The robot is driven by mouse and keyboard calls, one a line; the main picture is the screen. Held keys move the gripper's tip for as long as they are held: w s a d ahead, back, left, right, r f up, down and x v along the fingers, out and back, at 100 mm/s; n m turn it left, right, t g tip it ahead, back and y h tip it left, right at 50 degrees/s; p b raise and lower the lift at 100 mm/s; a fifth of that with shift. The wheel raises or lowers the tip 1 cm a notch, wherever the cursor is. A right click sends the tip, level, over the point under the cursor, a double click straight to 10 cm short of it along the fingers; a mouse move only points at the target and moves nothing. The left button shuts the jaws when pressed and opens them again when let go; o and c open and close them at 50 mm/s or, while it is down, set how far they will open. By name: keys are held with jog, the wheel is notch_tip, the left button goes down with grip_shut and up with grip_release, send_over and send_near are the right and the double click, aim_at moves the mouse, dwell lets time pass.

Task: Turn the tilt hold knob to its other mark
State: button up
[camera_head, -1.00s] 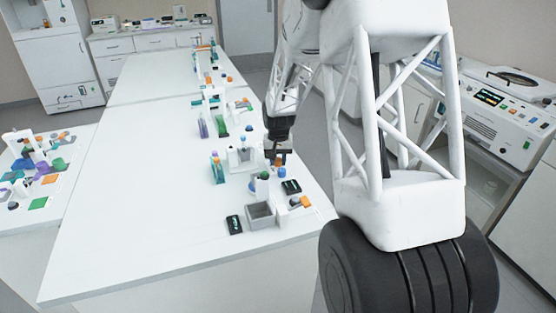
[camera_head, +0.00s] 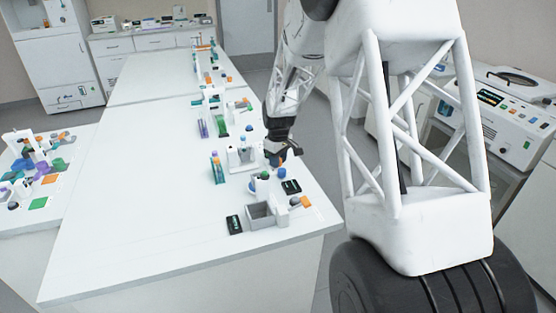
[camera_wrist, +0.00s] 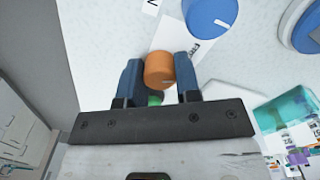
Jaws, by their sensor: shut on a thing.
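My gripper (camera_wrist: 160,72) is shut on an orange knob (camera_wrist: 159,71), with one blue-grey finger on each side of it. No pointer line on the orange knob can be made out, and its marks are hidden or too small to read. In the head view my gripper (camera_head: 283,155) is low over the right edge of the bench, and the knob is hidden there. I cannot read a label that says which knob is the tilt hold. A green part (camera_wrist: 155,99) shows just below the orange knob.
A blue knob (camera_wrist: 209,14) with a white line sits close above the right finger in the wrist view. Another round blue part (camera_wrist: 304,28) is at the right edge. A grey open box (camera_head: 261,215) stands in front. The left of the bench (camera_head: 135,200) is clear.

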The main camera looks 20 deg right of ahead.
jog(key=shift+n, duration=1.4)
jog(key=o, duration=0.9)
jog(key=shift+r, duration=3.95)
